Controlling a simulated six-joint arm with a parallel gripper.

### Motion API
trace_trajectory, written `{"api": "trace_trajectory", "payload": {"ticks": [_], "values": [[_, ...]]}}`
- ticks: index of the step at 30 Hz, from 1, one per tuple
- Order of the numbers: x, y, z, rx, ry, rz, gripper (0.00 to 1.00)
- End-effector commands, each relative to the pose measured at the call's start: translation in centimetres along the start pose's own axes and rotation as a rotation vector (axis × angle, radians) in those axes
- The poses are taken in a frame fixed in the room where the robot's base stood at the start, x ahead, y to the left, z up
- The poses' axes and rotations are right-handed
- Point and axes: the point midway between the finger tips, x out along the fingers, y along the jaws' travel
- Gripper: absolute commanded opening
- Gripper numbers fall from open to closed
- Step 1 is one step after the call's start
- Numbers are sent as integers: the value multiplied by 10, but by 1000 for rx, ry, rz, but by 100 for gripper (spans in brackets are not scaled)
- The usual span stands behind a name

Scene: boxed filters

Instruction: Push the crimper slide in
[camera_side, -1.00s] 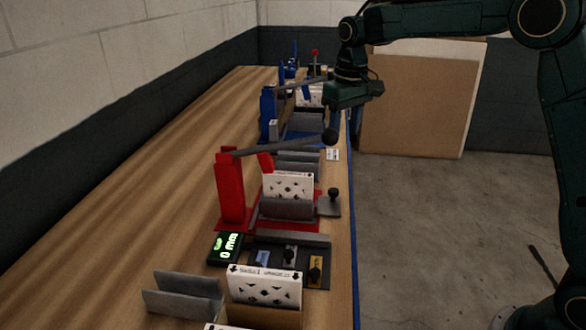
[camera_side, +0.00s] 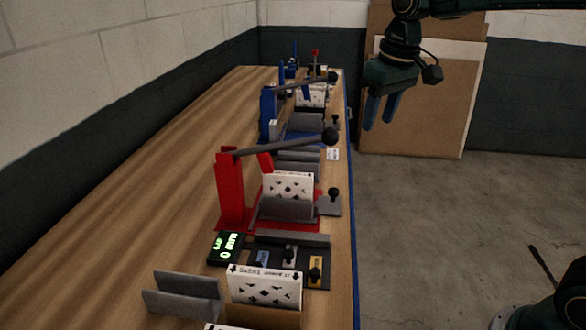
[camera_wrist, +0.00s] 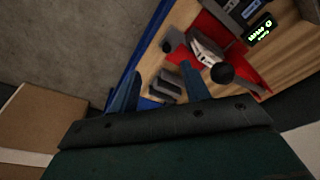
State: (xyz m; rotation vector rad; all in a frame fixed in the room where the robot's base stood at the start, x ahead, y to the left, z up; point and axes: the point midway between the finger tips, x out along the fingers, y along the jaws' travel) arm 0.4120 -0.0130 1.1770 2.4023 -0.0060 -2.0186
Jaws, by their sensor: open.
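The red crimper (camera_side: 230,190) stands on the bench, its grey lever (camera_side: 285,145) reaching right to a black ball, which also shows in the wrist view (camera_wrist: 222,72). Its grey slide plate (camera_side: 329,208) with an upright black knob (camera_side: 333,194) sticks out on the right, toward the bench edge. A white patterned filter (camera_side: 288,187) stands upright in the crimper behind a grey plate. My gripper (camera_side: 381,118) is open and empty, fingers down, off the right edge of the bench and apart from the crimper. Its two blue fingers (camera_wrist: 158,84) show in the wrist view.
A blue press (camera_side: 268,110) stands farther back. A green-lit display (camera_side: 226,248), a dark block with small knobs (camera_side: 290,262) and a boxed filter (camera_side: 264,287) are nearer. A brown panel (camera_side: 430,110) leans at the wall.

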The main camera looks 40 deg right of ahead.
Motion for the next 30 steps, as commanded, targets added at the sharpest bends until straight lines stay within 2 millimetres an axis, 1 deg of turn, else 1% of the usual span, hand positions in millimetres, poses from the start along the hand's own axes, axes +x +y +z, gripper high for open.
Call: {"api": "trace_trajectory", "payload": {"ticks": [3, 15, 24, 30], "values": [[-8, 0, 12, 0, 17, 1, 46], [-26, -2, 49, 0, 73, 2, 46], [-36, -3, 77, 0, 116, 3, 46], [-39, -3, 93, 0, 138, 4, 46]]}}
